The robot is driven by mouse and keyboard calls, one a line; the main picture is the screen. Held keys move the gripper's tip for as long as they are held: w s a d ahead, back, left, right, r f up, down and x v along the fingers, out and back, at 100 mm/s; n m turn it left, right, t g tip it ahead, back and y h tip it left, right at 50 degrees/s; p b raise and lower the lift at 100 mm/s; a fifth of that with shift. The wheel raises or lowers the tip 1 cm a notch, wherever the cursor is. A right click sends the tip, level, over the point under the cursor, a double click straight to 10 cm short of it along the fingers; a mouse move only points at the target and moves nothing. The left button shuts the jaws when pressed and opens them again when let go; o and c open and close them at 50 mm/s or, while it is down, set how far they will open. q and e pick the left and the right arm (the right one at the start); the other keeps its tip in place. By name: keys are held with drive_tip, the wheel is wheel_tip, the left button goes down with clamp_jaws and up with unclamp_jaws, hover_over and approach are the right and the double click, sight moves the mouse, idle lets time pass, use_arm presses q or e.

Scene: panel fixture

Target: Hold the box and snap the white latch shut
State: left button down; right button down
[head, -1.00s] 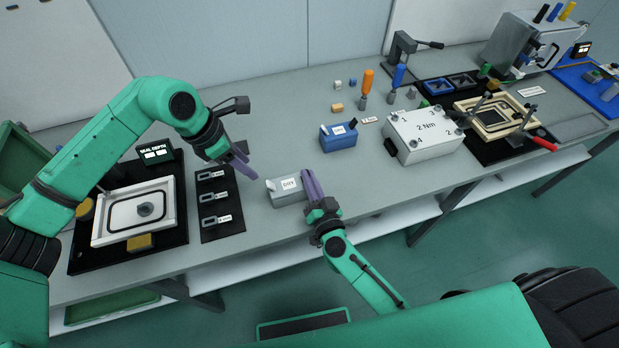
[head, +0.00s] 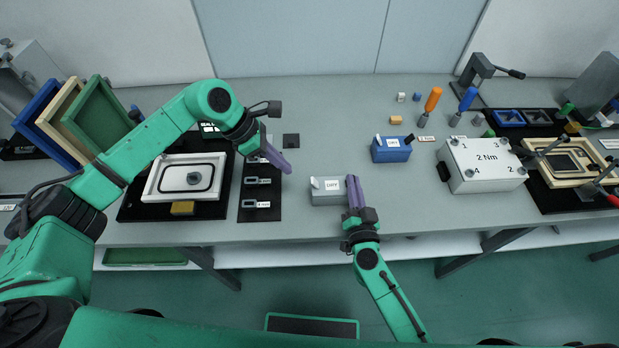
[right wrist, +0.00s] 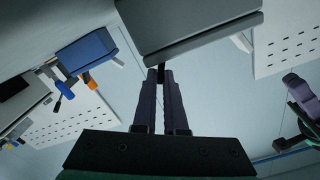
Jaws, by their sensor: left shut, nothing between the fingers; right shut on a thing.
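A small grey box (head: 328,196) with a white label stands near the front edge of the table in the head view. Its white latch (head: 314,183) sticks up at the box's left end. My right gripper (head: 353,181) is at the box's right end, shut on a part of it. In the right wrist view the purple fingers (right wrist: 160,76) close on a dark piece at the underside edge of the grey box (right wrist: 190,28), and the white latch (right wrist: 241,41) juts out beyond. My left gripper (head: 287,168) is shut and empty, left of the latch and apart from it.
A blue box (head: 391,153) with its own white piece stands behind, to the right. A black board with small parts (head: 262,214) and a white framed panel (head: 158,188) lie left. The table between the boxes is clear.

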sight(315, 183)
use_arm(q)
drive_tip(key=a+f+m+h, duration=0.1)
drive_tip(key=a+f+h, duration=0.1)
drive_tip(key=a, duration=0.4)
drive_tip(key=shift+a+f+t, duration=0.15)
drive_tip(key=shift+a+t, duration=0.2)
drive_tip(key=shift+t, duration=0.05)
drive_tip(key=shift+s, duration=0.1)
drive_tip(key=x, duration=1)
drive_tip(key=shift+d, duration=0.35)
drive_tip(key=shift+w+d+r, duration=0.1)
drive_tip(key=shift+d+r, duration=0.25)
drive_tip(key=shift+d, duration=0.2)
drive_tip(key=shift+w+d+r, duration=0.1)
drive_tip(key=shift+d+r, duration=0.3)
drive_tip(key=shift+d, duration=0.2)
drive_tip(key=shift+d+r, duration=0.2)
drive_tip(key=shift+d, duration=0.15)
